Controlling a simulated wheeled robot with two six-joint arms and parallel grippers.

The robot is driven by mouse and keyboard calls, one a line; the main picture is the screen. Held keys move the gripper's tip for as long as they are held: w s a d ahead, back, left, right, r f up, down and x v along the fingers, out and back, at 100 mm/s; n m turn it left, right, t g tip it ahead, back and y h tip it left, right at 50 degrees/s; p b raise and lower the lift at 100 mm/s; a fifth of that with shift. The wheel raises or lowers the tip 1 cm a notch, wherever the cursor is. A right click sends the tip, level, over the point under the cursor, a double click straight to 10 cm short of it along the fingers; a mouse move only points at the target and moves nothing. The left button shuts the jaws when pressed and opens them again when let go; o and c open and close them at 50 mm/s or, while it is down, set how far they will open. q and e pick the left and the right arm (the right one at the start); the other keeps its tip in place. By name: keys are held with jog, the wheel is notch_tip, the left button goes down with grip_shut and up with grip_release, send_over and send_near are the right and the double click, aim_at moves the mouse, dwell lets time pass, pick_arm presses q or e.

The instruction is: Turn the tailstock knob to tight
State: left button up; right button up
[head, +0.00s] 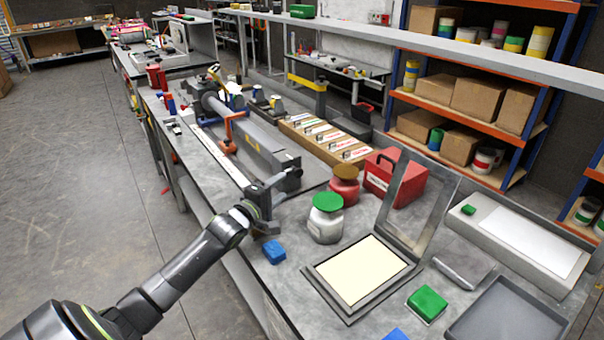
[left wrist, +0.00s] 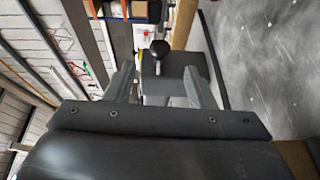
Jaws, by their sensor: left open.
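My left gripper (head: 279,186) is at the near end of a long grey lathe-like machine (head: 255,150) on the bench. It also shows in the left wrist view (left wrist: 159,72), its two fingers spread apart with nothing held between them. Beyond the fingers there, a dark round knob (left wrist: 158,48) stands at the front of a dark grey block (left wrist: 174,78); it looks like the tailstock knob. The knob appears between the fingers in the picture but apart from them. My right gripper is not in view.
A white jar with a green lid (head: 326,218), a red jar (head: 343,187) and a blue block (head: 273,251) stand near my left arm. A framed pad with a raised lid (head: 342,303) lies to the right. A red box (head: 394,181) is behind.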

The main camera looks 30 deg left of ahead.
aim_at(296, 175)
pick_arm(q)
jog(key=w+b, duration=0.1)
jog(key=w, duration=0.2)
jog(key=w+b, duration=0.1)
jog(key=w, duration=0.2)
jog(key=w+b, duration=0.1)
jog(key=w, duration=0.3)
jog(key=shift+f, duration=0.3)
jog(key=shift+w+b, duration=0.35)
jog(key=shift+w, duration=0.5)
jog(key=shift+c, duration=0.2)
